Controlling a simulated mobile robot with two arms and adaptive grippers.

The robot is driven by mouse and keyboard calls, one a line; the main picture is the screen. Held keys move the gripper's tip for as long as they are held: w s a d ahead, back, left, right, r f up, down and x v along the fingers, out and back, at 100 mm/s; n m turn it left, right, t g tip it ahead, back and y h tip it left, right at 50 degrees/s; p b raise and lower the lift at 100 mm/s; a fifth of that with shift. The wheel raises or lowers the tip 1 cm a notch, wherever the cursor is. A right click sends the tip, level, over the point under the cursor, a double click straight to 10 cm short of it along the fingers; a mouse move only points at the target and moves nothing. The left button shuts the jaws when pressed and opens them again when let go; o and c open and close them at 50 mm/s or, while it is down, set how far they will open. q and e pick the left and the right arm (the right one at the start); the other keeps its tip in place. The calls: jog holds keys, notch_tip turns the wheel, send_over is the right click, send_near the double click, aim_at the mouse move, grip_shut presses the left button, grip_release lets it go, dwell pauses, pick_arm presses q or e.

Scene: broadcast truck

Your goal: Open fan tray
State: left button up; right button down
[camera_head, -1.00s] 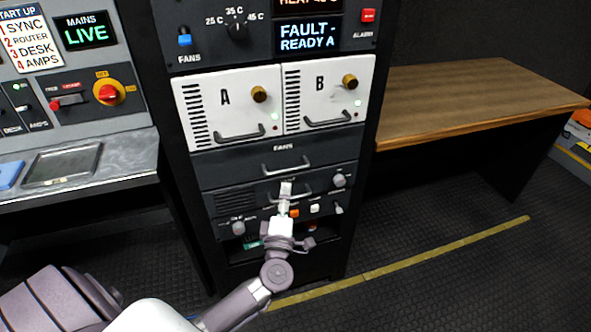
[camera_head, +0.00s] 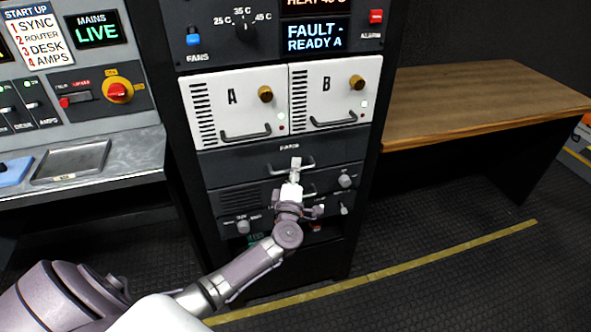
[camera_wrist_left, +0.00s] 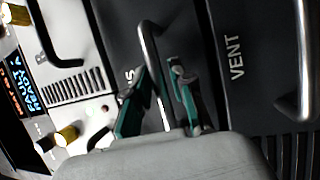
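The fan tray (camera_head: 228,170) is a dark drawer front in the rack, below the two white modules, and sits flush. Its grey bar handle (camera_head: 308,162) shows on both sides of my gripper; it also shows in the left wrist view (camera_wrist_left: 148,45). My left gripper (camera_head: 295,165) is at the middle of this handle. In the left wrist view its green-padded fingers (camera_wrist_left: 160,95) stand apart, one on each side of the bar. I cannot tell whether either pad touches it. The gripper partly hides the handle. My right gripper is not in view.
White modules A (camera_head: 236,103) and B (camera_head: 333,95) with handles and brass knobs sit just above. The vent panel (camera_head: 240,198) with its own handle is just below, with knobs and switches under it. A wooden desk (camera_head: 480,100) stands right; a grey console (camera_head: 100,155) stands left.

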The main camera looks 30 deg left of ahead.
pick_arm(q)
grip_shut()
jog(key=shift+s+d, duration=0.15)
jog(key=shift+d, duration=0.1)
jog(key=s+d+p, duration=0.5)
jog(key=s+d, duration=0.9)
jog(key=d, duration=0.3)
jog(key=shift+s, duration=0.3)
jog(key=shift+o, duration=2.2)
grip_release()
